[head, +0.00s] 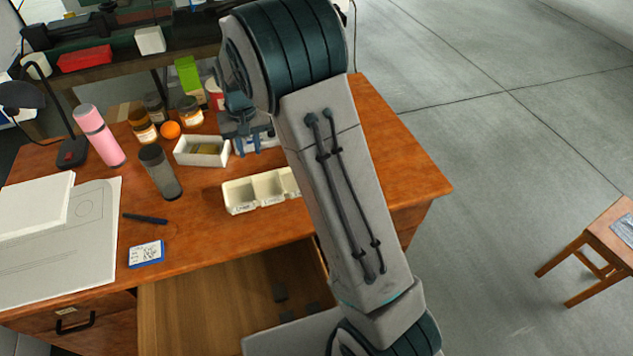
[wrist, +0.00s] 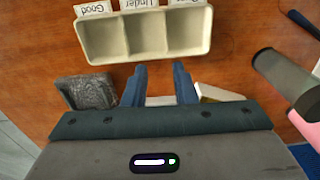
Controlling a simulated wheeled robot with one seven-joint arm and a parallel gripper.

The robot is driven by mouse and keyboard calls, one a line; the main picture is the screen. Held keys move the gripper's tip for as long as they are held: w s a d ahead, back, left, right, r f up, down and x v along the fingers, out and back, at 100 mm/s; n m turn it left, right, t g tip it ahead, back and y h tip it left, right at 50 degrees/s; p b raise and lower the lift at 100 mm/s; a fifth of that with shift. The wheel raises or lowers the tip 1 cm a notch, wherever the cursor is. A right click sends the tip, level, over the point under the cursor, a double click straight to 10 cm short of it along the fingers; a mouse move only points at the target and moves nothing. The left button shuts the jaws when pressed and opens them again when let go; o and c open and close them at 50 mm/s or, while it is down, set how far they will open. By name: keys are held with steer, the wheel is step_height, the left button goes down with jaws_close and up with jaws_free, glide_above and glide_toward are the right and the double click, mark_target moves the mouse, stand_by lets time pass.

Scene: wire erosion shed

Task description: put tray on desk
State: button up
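A cream tray (head: 258,191) with three compartments sits on the wooden desk (head: 215,225); my arm hides its right end in the head view. In the wrist view the tray (wrist: 145,35) lies just beyond my fingertips, with labels along its far edge reading "Good", "Under" and a partly cut-off one. My gripper (head: 247,130) is above the desk, behind the tray in the head view. In the wrist view my gripper (wrist: 160,72) has its two blue fingers apart, with bare desktop between the tips. The tray is not between them.
A white box (head: 202,151), grey bottle (head: 161,172), pink bottle (head: 98,134), orange ball (head: 170,130) and several jars crowd the desk. A grey block (wrist: 88,91) lies near my left finger. A drawer (head: 225,300) stands open in front. A stool (head: 610,240) is at right.

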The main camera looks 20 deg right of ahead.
steer(key=s+d+r+t, duration=0.1)
steer(key=s+d+r, duration=0.5)
steer(key=s+r, duration=0.5)
steer(key=s+d+t, duration=0.1)
steer(key=s+d, duration=0.1)
steer(key=s, duration=0.6)
steer(key=s+d, duration=0.2)
steer(key=s, duration=0.7)
steer(key=shift+d+r+t, duration=0.3)
steer(key=shift+r+t, duration=0.05)
steer(key=shift+t, duration=0.05)
steer(key=shift+s, duration=0.1)
